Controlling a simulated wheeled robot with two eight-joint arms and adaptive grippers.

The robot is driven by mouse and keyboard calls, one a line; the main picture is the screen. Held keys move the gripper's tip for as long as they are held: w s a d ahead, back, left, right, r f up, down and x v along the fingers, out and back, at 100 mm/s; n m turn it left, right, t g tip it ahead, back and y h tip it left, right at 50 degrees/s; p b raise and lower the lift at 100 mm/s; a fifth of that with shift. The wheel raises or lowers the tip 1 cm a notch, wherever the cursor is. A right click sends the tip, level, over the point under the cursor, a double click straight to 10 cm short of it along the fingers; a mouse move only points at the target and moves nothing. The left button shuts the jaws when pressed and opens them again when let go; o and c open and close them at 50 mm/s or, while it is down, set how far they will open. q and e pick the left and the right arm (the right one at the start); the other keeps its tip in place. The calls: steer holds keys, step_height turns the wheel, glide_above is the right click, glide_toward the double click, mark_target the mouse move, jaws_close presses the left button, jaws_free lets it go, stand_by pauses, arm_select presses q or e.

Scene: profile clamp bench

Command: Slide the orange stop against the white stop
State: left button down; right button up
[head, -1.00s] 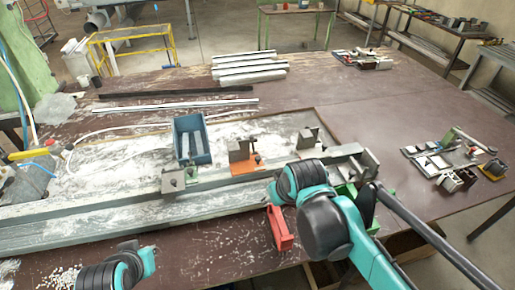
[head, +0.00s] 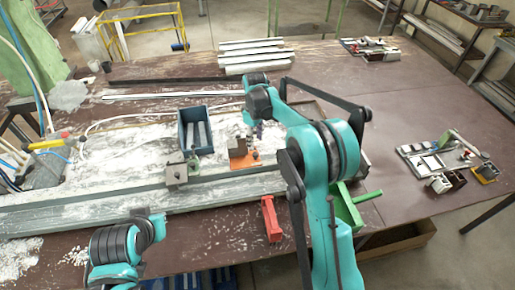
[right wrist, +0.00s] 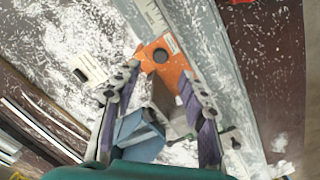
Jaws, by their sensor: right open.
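The orange stop (head: 243,162), an orange plate with a grey upright block, stands on the pale bench bed. In the right wrist view its orange plate (right wrist: 166,60) has a dark round hole. My right gripper (right wrist: 155,82) is open above it, its fingers either side of the grey block; I cannot tell whether they touch it. A small white plate with a black spot (right wrist: 92,68) lies off to the left there; it may be the white stop, but I cannot be sure. In the head view my right arm covers the area right of the orange stop. My left gripper is out of view.
A grey stop (head: 176,172) with a green part stands on the rail left of the orange one. A blue bin (head: 195,130) stands close behind. A red block (head: 271,219) and a green holder (head: 346,206) sit at the front.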

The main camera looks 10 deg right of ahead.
mark_target(256, 154)
step_height(256, 154, down, 8)
steer(key=shift+r+b, duration=0.2)
steer(key=shift+b, duration=0.3)
jaws_close()
